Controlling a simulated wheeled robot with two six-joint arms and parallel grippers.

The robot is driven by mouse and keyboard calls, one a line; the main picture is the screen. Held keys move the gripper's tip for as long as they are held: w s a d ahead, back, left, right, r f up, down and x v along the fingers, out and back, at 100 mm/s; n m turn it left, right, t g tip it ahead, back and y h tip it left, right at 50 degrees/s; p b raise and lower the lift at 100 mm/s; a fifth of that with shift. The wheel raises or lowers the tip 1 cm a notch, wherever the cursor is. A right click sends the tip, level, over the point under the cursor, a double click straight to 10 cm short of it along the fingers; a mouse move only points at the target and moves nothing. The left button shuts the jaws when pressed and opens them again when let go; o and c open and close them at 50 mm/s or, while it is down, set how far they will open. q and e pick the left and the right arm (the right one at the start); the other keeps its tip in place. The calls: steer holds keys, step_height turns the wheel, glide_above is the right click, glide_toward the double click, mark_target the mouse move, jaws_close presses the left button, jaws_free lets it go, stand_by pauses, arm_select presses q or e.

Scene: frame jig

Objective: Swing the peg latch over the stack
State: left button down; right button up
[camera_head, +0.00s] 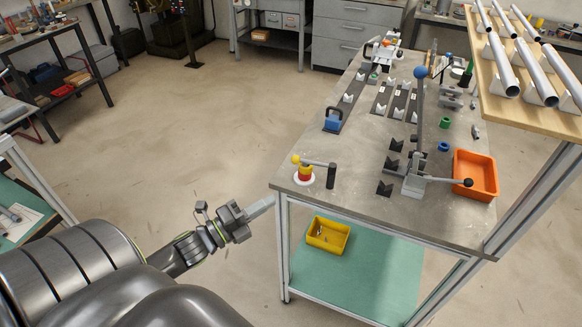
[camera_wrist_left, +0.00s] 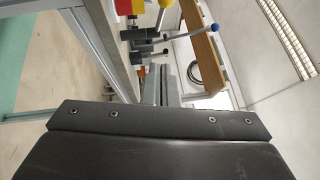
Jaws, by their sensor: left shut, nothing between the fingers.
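The peg latch (camera_head: 318,163) is a grey bar on a dark upright post, with a yellow knob at its left end. It stands at the near left corner of the grey bench top. The bar runs left from the post, close above or just behind the stack (camera_head: 305,173); I cannot tell which. The stack is yellow and red pieces on a white round base. It shows in part at the top of the left wrist view (camera_wrist_left: 130,6). My left gripper (camera_head: 268,203) is shut and empty, just off the bench's left edge, apart from latch and stack. My right gripper is out of view.
A lever clamp (camera_head: 415,175) with a blue-knobbed upright handle stands right of the latch. An orange bin (camera_head: 474,174) is at the right edge. A yellow bin (camera_head: 328,234) sits on the lower shelf. The floor left of the bench is clear.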

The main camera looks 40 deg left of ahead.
arm_select(q)
steer(key=p, duration=0.3)
glide_toward(307, 163)
steer(key=w+d, duration=0.2)
steer(key=d, duration=0.3)
steer(key=w, duration=0.1)
steer(key=w+a+p, duration=0.1)
steer(key=w, duration=0.1)
steer(key=shift+w+a+r, duration=0.1)
steer(key=shift+a+r, duration=0.1)
steer(key=shift+r, duration=0.1)
steer(key=shift+w+a, duration=0.15)
steer(key=shift+w, duration=0.1)
steer(key=shift+w+a, duration=0.1)
steer(key=shift+w, duration=0.1)
steer(key=m+g+h+b, duration=0.1)
steer(key=w+a+m+h+b, duration=0.1)
steer(key=h, duration=0.1)
steer(key=shift+w+a+f+g+h, duration=0.2)
steer(key=shift+g+h, duration=0.1)
steer(key=shift+g, duration=0.1)
steer(key=shift+w+a+r+m+g+h+b, duration=0.2)
steer(key=shift+m+g+h+b, duration=0.2)
steer(key=shift+m+h+b, duration=0.2)
